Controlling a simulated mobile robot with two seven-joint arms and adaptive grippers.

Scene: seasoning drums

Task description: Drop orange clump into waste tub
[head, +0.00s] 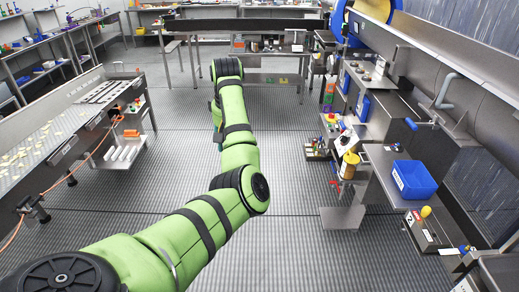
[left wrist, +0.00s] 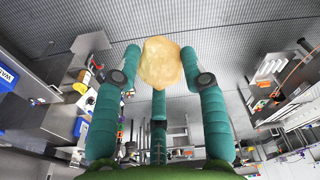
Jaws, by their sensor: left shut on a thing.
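A rounded, pale orange-tan clump (left wrist: 163,62) sits between the teal fingers of my left gripper (left wrist: 160,66) in the left wrist view. The fingers press on it from both sides, and a third finger is below. A blue tub (head: 414,179) with a white label stands on the steel bench at the right, well apart from the arm. Part of a blue tub (left wrist: 8,84) lettered "WA" shows at the left edge of the left wrist view. My right gripper is in neither view.
A steel conveyor (head: 45,140) with pale pieces runs along the left. A wide stretch of grey floor (head: 285,135) lies open between.

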